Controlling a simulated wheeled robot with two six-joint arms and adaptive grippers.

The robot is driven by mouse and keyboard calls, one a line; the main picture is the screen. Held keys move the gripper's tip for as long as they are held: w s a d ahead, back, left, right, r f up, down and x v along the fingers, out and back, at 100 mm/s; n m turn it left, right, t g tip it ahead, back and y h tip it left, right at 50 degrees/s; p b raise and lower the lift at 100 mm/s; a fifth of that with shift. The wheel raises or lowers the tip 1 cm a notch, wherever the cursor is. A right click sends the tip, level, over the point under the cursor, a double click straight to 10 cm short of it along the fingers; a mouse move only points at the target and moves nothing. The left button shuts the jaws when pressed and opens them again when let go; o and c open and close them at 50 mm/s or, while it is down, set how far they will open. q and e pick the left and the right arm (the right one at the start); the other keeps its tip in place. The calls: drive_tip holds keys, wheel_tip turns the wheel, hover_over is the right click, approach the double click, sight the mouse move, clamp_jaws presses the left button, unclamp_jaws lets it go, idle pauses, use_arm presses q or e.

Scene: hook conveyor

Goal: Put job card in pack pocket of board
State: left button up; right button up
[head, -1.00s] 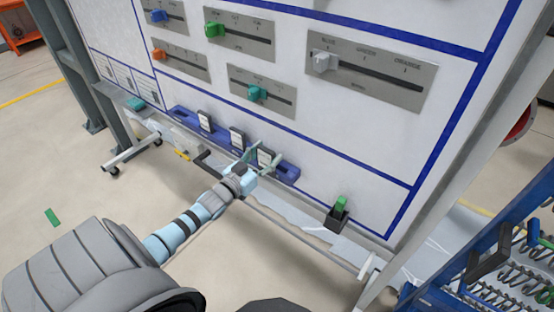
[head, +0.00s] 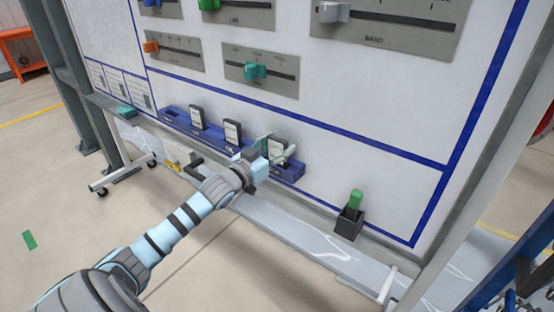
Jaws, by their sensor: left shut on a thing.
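The white board (head: 340,165) fills the upper middle of the head view. A blue pocket rail (head: 291,171) runs along its lower part. Two white job cards with dark edges, a left one (head: 197,116) and a middle one (head: 232,131), stand upright in the rail. My left gripper (head: 277,150) is at the rail's right end, its pale green fingers shut on a third job card (head: 279,145). That card is upright and partly hidden by the fingers. I cannot tell how deep it sits in its pocket, and the pocket labels are unreadable. My right gripper is out of view.
Grey slider panels (head: 262,72) with coloured knobs sit above the rail. A dark cup (head: 348,223) holds a green marker-like piece (head: 355,198) to the right. A teal block (head: 127,112) lies on the ledge at left. A blue rack with hooks (head: 515,290) stands at lower right.

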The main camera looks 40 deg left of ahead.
use_arm(q)
drive_tip(key=shift+p, duration=0.3)
drive_tip(key=shift+f, duration=0.1)
drive_tip(key=o, duration=1.1)
drive_tip(key=shift+o, duration=0.2)
